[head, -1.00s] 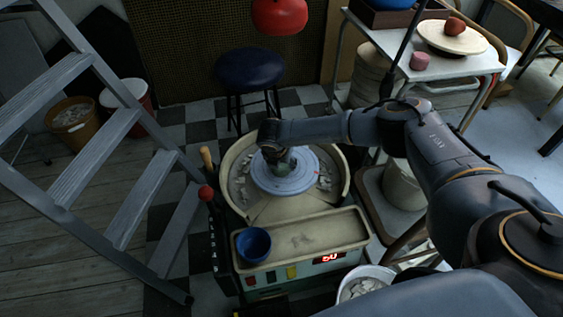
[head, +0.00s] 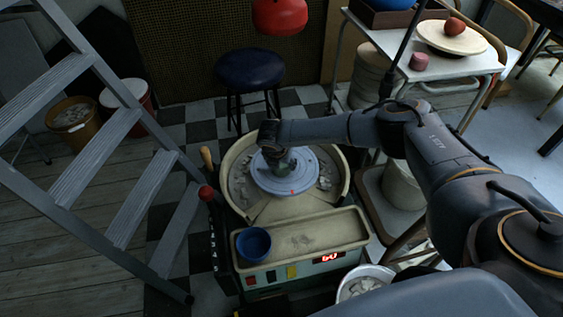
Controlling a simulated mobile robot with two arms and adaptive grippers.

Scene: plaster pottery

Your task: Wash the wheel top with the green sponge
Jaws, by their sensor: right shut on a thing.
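The wheel top (head: 287,184) is a pale blue-grey disc inside the tan splash pan (head: 334,198) of the pottery wheel. My right gripper (head: 278,166) points down over the upper left part of the disc and is shut on a small greenish thing, which looks like the green sponge. The fingers and the sponge are dark and small in view; whether the sponge touches the disc is hard to tell. My left gripper is not in view.
A blue bowl (head: 253,243) stands on the wheel's front tray (head: 320,234). Grey scraps lie in the pan around the disc. A stepladder (head: 90,162) stands at left, a dark blue stool (head: 250,70) behind. A bucket (head: 366,283) is at front right.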

